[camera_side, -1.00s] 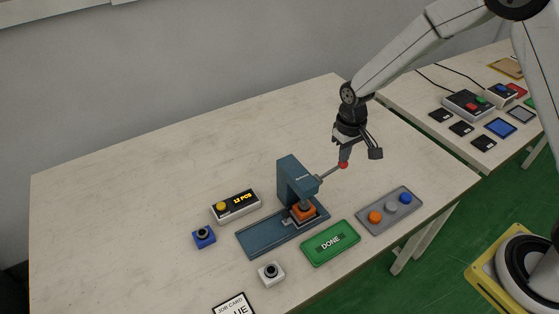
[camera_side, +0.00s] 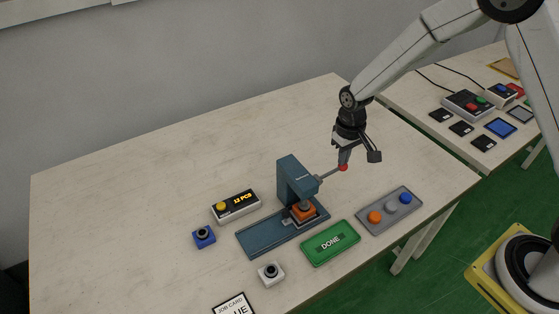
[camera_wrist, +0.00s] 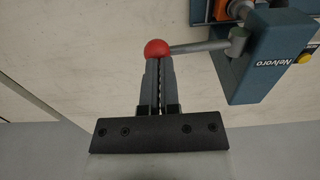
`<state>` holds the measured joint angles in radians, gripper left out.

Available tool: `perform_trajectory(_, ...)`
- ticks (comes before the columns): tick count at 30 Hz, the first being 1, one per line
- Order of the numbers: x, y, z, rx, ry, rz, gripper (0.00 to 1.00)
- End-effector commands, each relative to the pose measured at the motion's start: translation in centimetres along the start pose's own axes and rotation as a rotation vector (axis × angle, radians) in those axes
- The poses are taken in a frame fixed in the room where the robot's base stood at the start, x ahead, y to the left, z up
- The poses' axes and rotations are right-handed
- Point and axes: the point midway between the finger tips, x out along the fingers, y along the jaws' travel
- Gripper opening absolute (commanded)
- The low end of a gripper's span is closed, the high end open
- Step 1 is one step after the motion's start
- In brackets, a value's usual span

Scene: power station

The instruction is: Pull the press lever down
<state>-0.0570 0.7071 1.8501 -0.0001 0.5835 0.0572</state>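The blue press (camera_side: 292,180) stands on a blue base on the table, with an orange block (camera_side: 303,209) under its head. Its grey lever (camera_side: 329,174) sticks out to the right, sloping slightly up to a red ball knob (camera_side: 343,168). My gripper (camera_side: 344,160) points down with its tips at the top of the knob. In the wrist view its fingers (camera_wrist: 158,64) are together with only a thin gap, and the red knob (camera_wrist: 157,49) shows at their tips, not between them. Lever (camera_wrist: 200,46) and press (camera_wrist: 268,60) also show there.
The table's back left is clear.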

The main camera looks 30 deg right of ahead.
Motion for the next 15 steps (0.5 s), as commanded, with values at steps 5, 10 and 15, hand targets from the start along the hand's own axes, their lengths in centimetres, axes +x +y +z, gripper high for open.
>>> perform_trajectory(5,0.07,-0.03,0.07,0.0,-0.002,0.0,0.0)
perform_trajectory(10,0.16,-0.03,0.08,0.0,-0.003,0.0,0.0)
perform_trajectory(15,0.48,-0.02,0.1,0.0,-0.004,0.0,0.0)
